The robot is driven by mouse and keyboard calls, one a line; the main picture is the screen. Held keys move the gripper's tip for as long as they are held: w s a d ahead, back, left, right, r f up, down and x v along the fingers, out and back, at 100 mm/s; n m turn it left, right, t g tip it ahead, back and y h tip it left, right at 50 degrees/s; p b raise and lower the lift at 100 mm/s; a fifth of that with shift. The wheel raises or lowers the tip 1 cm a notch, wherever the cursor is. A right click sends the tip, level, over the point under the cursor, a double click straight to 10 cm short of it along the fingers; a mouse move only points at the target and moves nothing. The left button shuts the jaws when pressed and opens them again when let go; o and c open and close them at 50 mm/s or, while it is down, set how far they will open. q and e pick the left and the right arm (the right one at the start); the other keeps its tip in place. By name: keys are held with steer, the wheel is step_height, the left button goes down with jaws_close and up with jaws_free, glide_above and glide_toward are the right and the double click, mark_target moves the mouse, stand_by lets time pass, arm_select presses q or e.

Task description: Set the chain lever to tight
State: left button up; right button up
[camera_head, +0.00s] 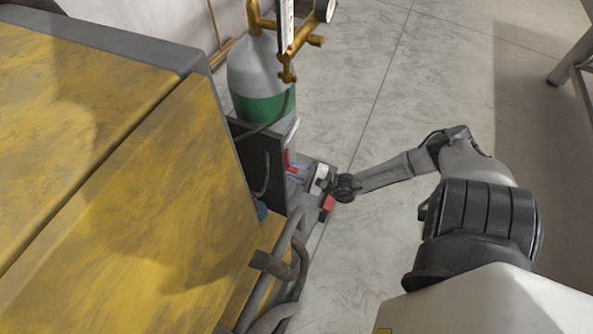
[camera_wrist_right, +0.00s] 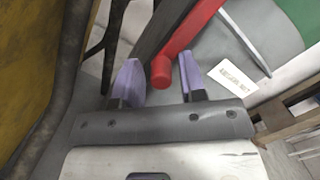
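The red chain lever (camera_wrist_right: 188,38) shows in the right wrist view, sloping from the upper right to a rounded end between my right gripper's fingers. In the head view a small red part (camera_head: 287,159), seemingly the same lever, shows below the gas cylinder. My right gripper (camera_wrist_right: 158,66) is open, with one purple finger on each side of the lever's end; a gap shows on both sides. In the head view this gripper (camera_head: 297,173) is small and partly hidden at the cylinder's stand. The chain is not clearly visible. My left gripper is not in view.
The gas cylinder (camera_head: 258,75), grey with a green band, stands on a dark stand with a brass gauge fitting above. A large yellow machine (camera_head: 170,200) fills the left. Bare floor (camera_head: 410,265) lies to the right.

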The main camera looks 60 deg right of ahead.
steer(key=shift+o, duration=0.5)
steer(key=s+d+f+p, duration=0.1)
steer(key=s+p, duration=0.1)
steer(key=s, duration=1.1)
steer(key=shift+s+d+f+p, duration=0.25)
steer(key=shift+s+p, duration=0.1)
steer(key=shift+p, duration=0.05)
